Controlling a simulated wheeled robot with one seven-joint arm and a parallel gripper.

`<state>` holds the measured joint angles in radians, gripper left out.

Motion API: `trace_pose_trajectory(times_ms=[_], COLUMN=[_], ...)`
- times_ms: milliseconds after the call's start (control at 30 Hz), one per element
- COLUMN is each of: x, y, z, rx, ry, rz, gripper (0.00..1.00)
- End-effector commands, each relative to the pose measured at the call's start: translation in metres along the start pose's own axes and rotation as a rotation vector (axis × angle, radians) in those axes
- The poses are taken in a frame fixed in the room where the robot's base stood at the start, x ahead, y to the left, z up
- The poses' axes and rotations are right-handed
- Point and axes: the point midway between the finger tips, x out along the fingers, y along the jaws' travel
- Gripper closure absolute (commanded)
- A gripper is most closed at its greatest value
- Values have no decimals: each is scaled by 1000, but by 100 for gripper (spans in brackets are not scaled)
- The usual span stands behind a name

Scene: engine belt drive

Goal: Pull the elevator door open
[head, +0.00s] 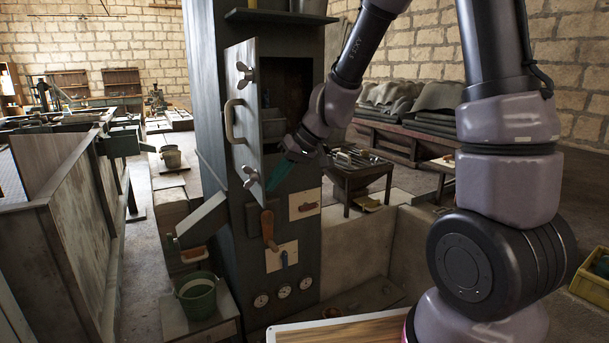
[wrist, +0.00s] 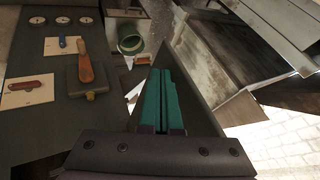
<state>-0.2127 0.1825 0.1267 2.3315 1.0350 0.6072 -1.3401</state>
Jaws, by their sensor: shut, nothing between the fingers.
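The elevator door (head: 241,100) is a grey panel with a pale curved handle (head: 231,121) and wing nuts on its face. It stands open at an angle on the tall dark elevator column (head: 215,130), and the dark opening (head: 292,85) shows to its right. My gripper (head: 273,183) has teal fingers, shut and empty, near the door's lower right edge and in front of the column. I cannot tell whether they touch the door. In the wrist view the fingers (wrist: 160,98) lie side by side, with a dark panel close behind them.
Below the opening, a wooden-handled lever (head: 268,230) juts from the column, with switch plates and gauges (head: 283,292). A green bucket (head: 196,295) stands at lower left, near a sloping chute (head: 203,220). A tool-laden table (head: 358,170) stands to the right, behind my arm.

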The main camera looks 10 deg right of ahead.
Motion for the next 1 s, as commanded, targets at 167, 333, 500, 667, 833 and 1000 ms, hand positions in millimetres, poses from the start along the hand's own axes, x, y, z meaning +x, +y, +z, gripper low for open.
trace_pose_trajectory(times_ms=[167,333,500,667,833,1000], x=[24,41,52,57,58,58], y=[-42,-69,-85,-92,-94,-94], z=[-2,-7,-11,-14,-14,-14], rx=[-12,-10,-8,-9,-8,-8], ry=[-6,-5,-5,-4,-5,-4], rz=[-6,-5,-5,-4,-4,-4], gripper=[100,100,100,100,100,100])
